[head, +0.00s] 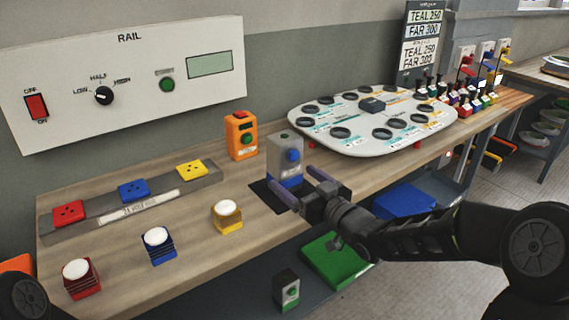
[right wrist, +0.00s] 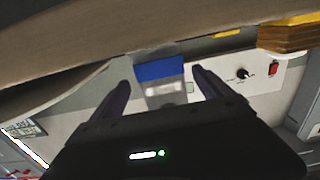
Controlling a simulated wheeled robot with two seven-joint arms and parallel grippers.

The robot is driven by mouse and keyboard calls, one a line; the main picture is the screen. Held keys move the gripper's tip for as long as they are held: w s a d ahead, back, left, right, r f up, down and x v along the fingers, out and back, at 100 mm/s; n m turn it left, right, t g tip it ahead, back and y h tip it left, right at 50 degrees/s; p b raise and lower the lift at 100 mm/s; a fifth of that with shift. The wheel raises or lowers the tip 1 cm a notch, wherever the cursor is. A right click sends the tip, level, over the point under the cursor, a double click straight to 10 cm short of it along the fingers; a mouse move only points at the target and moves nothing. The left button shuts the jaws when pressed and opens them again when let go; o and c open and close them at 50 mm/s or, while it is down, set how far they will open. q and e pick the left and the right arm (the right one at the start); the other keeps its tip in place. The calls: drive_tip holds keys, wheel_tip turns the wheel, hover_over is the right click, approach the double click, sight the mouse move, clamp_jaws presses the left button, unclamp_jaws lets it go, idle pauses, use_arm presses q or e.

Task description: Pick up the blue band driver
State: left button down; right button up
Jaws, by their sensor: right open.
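My left gripper is not in view.
A white board with dark round wells (head: 370,118) is to the right. Red, blue and yellow blocks with white tops, including the yellow one (head: 228,225), line the front left. Bare bench lies between.

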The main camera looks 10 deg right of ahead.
sight(284, 136)
drive_tip(key=x, duration=0.5)
drive_tip(key=shift+a+p, duration=0.1)
drive_tip(key=shift+p, duration=0.3)
drive_tip(key=shift+c, duration=0.6)
drive_tip(key=shift+r, duration=0.1)
drive_tip(key=c, duration=1.7)
drive_tip(key=shift+r, duration=0.1)
wheel_tip(284, 136, up, 10)
drive_tip(key=shift+f, duration=0.1)
